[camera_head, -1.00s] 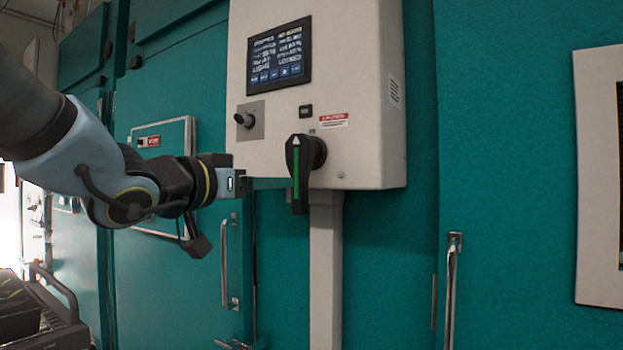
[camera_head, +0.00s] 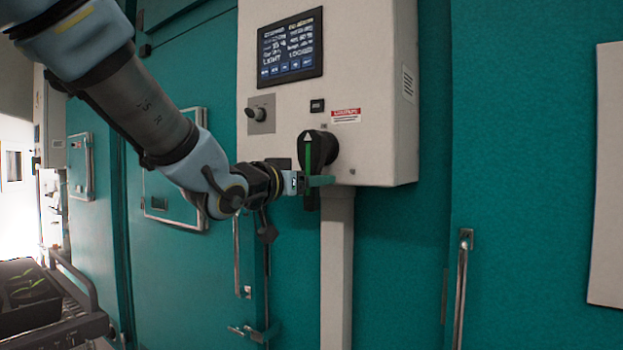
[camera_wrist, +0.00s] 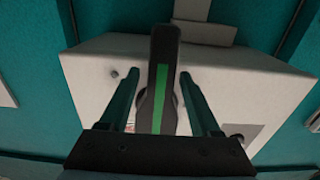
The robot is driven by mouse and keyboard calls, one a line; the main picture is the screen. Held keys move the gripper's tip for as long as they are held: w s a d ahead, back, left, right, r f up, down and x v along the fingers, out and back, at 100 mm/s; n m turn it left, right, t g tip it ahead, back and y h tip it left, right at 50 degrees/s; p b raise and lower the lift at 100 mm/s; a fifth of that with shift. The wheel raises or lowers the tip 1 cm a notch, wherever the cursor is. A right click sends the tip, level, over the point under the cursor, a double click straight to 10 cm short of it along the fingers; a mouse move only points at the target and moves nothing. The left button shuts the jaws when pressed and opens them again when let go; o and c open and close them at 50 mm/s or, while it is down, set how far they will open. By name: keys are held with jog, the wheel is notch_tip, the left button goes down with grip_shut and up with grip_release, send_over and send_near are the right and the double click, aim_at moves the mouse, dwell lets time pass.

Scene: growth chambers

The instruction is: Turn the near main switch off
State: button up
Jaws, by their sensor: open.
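The near main switch (camera_head: 318,150) is a black rotary handle with a green stripe, low on the front of a light grey control box (camera_head: 360,90). Its handle stands upright, with a white arrow at the top pointing up. My gripper (camera_head: 318,181) is at the lower part of the handle. In the wrist view the handle (camera_wrist: 160,75) runs between the two open fingers of my gripper (camera_wrist: 156,90), one on each side. A gap shows on both sides, so the fingers do not appear to press on it. My fingers hide part of the handle's lower end in the head view.
A screen (camera_head: 290,47) and a small black knob (camera_head: 259,114) are on the box. A grey conduit (camera_head: 337,270) runs down below it. Teal chamber doors with metal handles (camera_head: 461,285) surround it. A cart with a plant tray (camera_head: 28,290) stands at lower left.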

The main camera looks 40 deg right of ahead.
grip_shut()
dwell(0.4)
dwell(0.9)
